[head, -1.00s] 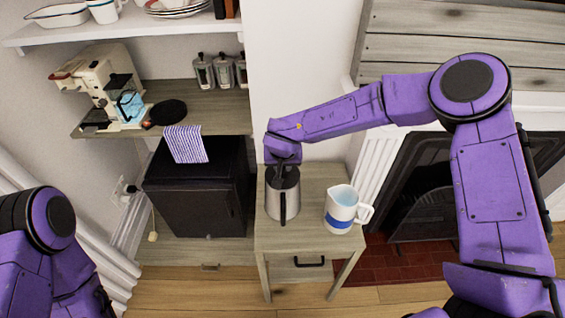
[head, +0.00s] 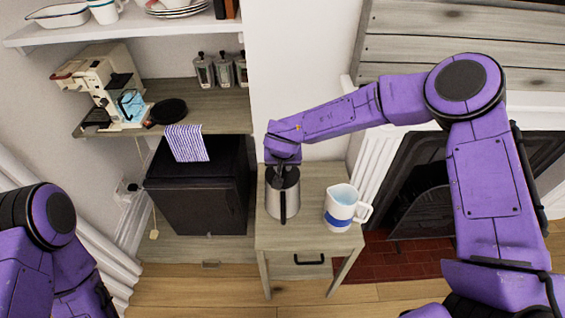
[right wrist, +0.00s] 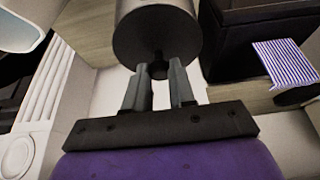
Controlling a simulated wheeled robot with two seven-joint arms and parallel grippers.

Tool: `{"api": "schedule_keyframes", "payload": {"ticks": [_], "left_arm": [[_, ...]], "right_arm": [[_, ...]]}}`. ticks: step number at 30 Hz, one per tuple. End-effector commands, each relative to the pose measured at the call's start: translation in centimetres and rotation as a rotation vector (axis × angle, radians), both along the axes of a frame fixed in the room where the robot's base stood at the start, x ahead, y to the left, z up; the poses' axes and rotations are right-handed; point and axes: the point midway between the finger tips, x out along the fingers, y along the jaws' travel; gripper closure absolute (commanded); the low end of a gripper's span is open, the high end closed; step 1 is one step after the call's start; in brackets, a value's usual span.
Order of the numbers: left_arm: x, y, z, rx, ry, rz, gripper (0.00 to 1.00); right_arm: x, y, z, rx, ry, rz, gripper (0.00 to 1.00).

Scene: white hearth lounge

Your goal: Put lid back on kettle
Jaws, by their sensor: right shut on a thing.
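The kettle (head: 273,201) is a silver cylinder with a black handle, standing upright on the small wooden side table (head: 322,180). My right gripper (head: 281,173) is directly above the kettle, pointing down at its top. In the right wrist view, my right gripper (right wrist: 159,78) has its fingers on either side of the dark knob of the round grey lid (right wrist: 137,38) and is shut on it. The lid is at the kettle's mouth; I cannot tell whether it is fully seated. My left gripper is out of view; only my left arm shows at lower left.
A white jug with a blue band (head: 339,209) stands close to the kettle's right. A black cabinet (head: 200,200) with a striped cloth (head: 187,143) above it is at left. A coffee machine (head: 104,88) and jars stand on the shelf. A fireplace is at right.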

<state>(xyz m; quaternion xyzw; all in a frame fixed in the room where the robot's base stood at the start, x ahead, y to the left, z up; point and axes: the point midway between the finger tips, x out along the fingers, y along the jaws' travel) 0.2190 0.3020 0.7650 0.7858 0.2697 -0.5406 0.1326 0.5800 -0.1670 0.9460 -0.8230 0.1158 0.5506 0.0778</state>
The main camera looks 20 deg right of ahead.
Motion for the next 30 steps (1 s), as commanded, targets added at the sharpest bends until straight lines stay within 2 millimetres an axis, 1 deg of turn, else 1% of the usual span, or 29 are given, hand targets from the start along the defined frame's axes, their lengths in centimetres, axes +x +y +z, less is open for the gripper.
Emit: {"api": "schedule_keyframes", "payload": {"ticks": [3, 14, 15, 17, 18, 23, 24, 26, 27, 30], "left_arm": [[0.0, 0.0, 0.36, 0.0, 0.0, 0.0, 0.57], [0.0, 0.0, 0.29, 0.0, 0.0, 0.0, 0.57], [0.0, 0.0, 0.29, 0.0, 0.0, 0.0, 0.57], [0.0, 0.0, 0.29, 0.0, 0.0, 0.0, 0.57], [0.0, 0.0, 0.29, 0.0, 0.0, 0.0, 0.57], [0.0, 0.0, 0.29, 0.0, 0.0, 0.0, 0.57], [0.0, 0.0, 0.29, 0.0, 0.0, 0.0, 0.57], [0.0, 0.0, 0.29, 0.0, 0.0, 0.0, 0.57], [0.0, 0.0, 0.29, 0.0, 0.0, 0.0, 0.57], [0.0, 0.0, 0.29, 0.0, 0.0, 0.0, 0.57]], "right_arm": [[-0.01, 0.0, 0.07, 0.0, 0.0, 0.001, 1.0], [-0.01, 0.0, -0.04, 0.0, 0.0, 0.001, 1.0], [-0.01, 0.0, -0.04, 0.0, 0.0, 0.001, 0.69], [-0.01, 0.0, -0.04, 0.0, 0.0, 0.001, 0.5], [-0.01, 0.0, -0.04, 0.0, 0.0, 0.001, 0.46], [-0.01, 0.0, -0.04, 0.0, 0.0, 0.001, 0.46], [-0.01, 0.0, -0.04, 0.0, 0.0, 0.001, 0.43], [-0.02, 0.0, -0.04, 0.0, 0.0, 0.001, 0.23], [-0.02, 0.0, -0.04, 0.0, 0.0, 0.001, 0.2], [-0.02, 0.0, -0.04, 0.0, 0.0, 0.001, 0.2]]}}
